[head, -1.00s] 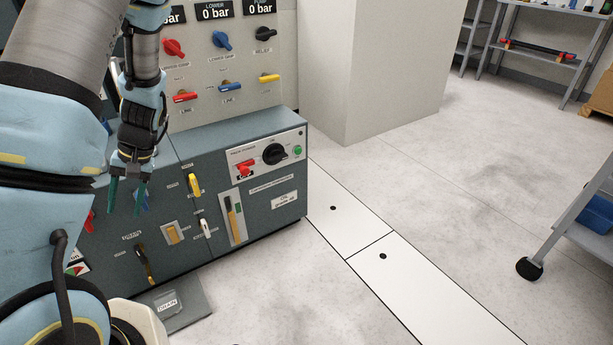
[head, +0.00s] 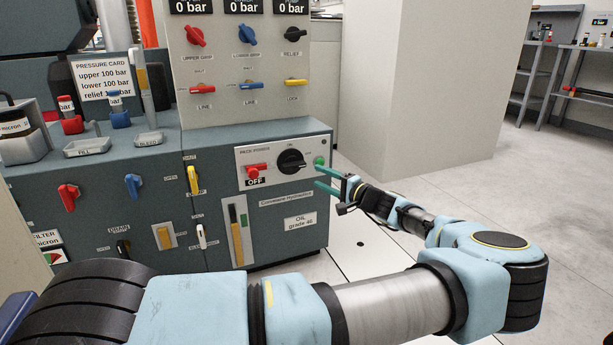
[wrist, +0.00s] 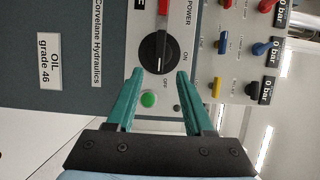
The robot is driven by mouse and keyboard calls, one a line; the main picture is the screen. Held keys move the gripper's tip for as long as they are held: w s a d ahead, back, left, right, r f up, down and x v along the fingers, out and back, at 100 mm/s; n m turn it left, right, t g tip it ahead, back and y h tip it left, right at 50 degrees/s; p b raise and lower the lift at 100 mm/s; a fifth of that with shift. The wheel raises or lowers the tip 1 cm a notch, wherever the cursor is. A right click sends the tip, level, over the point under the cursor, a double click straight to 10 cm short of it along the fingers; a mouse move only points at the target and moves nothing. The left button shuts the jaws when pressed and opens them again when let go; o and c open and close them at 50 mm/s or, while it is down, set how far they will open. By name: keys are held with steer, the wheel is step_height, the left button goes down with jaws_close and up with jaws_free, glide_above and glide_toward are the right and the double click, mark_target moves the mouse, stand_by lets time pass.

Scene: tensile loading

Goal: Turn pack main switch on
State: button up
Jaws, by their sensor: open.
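The pack main switch is a black rotary knob (head: 291,161) on the white pack power panel (head: 270,178). It also shows in the wrist view (wrist: 158,48), with ON and OFF marks beside it. Its handle lies roughly level in the head view; I cannot tell for sure which mark it points to. My gripper (head: 318,176) is open and empty at the panel's right edge. In the wrist view my fingertips (wrist: 160,73) are just short of the knob, one on either side of its near end. They look apart from it.
A green button (wrist: 148,100) shows between my fingers. A red handle (head: 257,170) with an OFF label below sits left of the knob. Valve handles, including a yellow one (head: 193,180), line the cabinet. Floor to the right is free.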

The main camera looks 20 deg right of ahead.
mark_target(297, 167)
steer(key=b+x, duration=0.2)
steer(key=x, duration=0.7)
steer(key=shift+w+a+f+b, duration=0.1)
steer(key=shift+w+a+b, duration=0.1)
steer(key=shift+b, duration=0.1)
steer(key=shift+w+a, duration=0.2)
steer(key=shift+w, duration=0.15)
jaws_close()
